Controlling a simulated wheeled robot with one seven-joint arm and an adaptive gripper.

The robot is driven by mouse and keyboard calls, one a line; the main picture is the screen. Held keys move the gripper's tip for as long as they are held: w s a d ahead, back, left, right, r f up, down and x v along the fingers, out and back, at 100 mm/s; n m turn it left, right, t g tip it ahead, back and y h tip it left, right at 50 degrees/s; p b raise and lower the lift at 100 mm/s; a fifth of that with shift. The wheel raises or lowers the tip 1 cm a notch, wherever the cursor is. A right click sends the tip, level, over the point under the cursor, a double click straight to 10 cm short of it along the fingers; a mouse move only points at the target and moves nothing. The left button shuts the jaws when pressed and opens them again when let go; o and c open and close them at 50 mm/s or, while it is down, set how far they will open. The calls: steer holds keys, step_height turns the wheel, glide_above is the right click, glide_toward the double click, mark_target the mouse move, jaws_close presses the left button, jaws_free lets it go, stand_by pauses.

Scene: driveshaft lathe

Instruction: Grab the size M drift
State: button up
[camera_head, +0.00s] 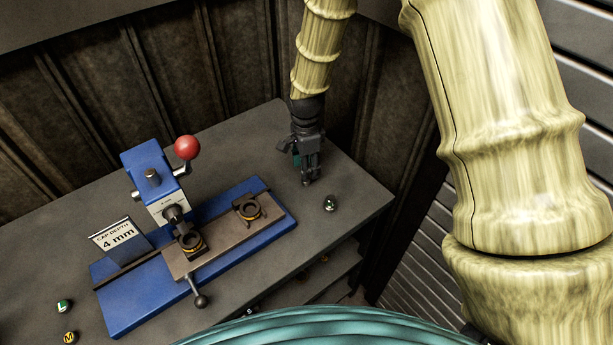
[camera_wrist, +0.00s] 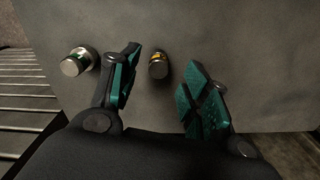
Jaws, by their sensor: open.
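My gripper (camera_head: 307,174) points down over the right part of the grey table. In the wrist view its teal-padded fingers (camera_wrist: 160,84) are spread apart. A small dark metal cylinder with a yellow band (camera_wrist: 158,65) lies in view between the fingertips, nearer the left finger, with no visible contact. I cannot read a letter on it. A second cylinder with a green band (camera_wrist: 78,61) stands outside the left finger; a similar piece (camera_head: 330,203) shows right of my gripper in the head view. An orange piece marked M (camera_head: 70,338) stands at the table's front left.
A blue press (camera_head: 152,186) with a red-knobbed lever (camera_head: 187,148) and a "cap depth 4 mm" sign (camera_head: 117,238) stands left of my gripper. A green piece marked L (camera_head: 64,306) is at far left. The table's right edge is close by, with shelves below.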

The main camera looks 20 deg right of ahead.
steer(key=shift+f+p, duration=0.7)
steer(key=shift+f, duration=1.2)
steer(key=shift+s, duration=0.1)
steer(key=shift+c, duration=0.5)
jaws_close()
